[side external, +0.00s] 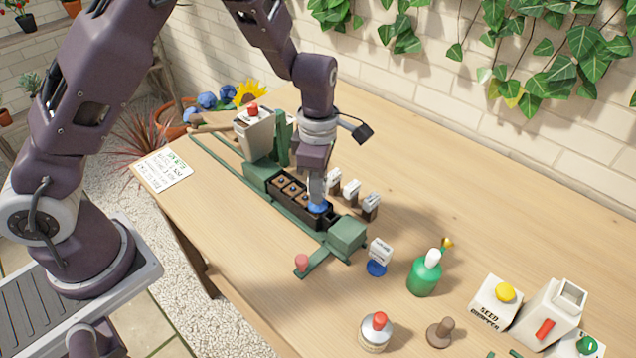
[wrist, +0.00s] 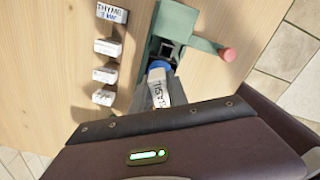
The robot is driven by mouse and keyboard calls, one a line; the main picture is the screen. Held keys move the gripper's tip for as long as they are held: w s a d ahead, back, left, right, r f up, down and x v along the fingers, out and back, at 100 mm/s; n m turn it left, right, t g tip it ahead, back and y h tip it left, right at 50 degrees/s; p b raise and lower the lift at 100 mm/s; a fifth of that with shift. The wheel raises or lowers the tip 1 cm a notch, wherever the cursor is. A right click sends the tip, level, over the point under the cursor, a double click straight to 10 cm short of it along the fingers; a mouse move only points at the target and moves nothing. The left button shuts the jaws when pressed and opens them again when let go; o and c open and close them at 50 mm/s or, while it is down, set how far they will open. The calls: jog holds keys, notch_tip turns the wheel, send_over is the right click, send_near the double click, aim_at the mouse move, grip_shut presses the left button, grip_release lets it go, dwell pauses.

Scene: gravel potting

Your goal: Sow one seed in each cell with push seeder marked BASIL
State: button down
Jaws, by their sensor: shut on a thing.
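My gripper (side external: 316,178) is shut on the push seeder marked BASIL (side external: 317,190), which has a white body and a blue foot. In the side external view the seeder stands roughly upright with its foot over the right end of the dark cell tray (side external: 328,224). Whether the foot touches a cell is hidden. Several brown cells (side external: 290,188) show to its left, with small dark spots on top.
A green frame (side external: 347,232) holds the tray, with a red-knobbed lever (side external: 302,262) at its near end. A second blue-footed seeder (side external: 379,250), marked THYME in the wrist view (wrist: 111,13), and several white-topped blocks (side external: 351,190) stand close by. A green bottle (side external: 424,275) stands right.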

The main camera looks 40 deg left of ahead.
dwell(0.3)
jog(key=shift+r, duration=1.45)
